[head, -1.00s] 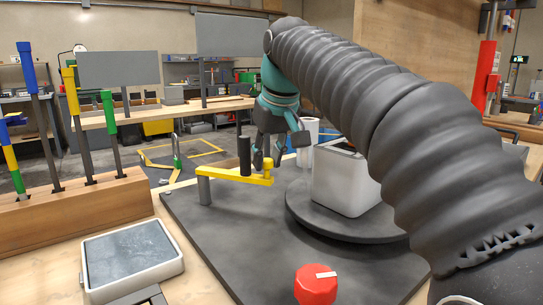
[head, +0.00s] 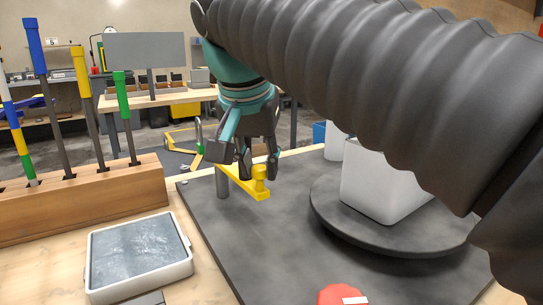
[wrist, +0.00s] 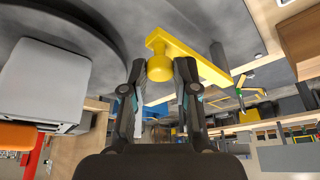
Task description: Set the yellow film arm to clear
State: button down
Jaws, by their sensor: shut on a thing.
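The yellow film arm (head: 247,186) reaches from a grey post (head: 222,182) toward the near side of the dark board, with a round knob (head: 260,174) at its free end. It also shows in the wrist view (wrist: 200,62), with its knob (wrist: 160,69) between my fingertips. A dark upright cylinder (wrist: 221,58) stands by the arm in the wrist view. My gripper (head: 259,166) is above the arm's free end, shut on the knob. The fingers hide part of the arm in the head view.
A dark turntable (head: 335,212) with a white block (head: 385,185) stands right of the film arm, with a gap between. A red knob (head: 342,295) is at the board's front. A grey-topped tray (head: 138,255) and a wooden tool rack (head: 90,200) are left.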

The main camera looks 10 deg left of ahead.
jog(key=shift+s+a+f, duration=0.1)
jog(key=shift+s+a, duration=0.25)
jog(key=c, duration=0.9)
grip_release()
jog(key=shift+s+a, duration=0.1)
jog(key=shift+a, duration=0.05)
jog(key=shift+r, duration=0.35)
jog(key=v, duration=1.1)
jog(key=shift+r, duration=0.2)
jog(key=shift+s, duration=0.1)
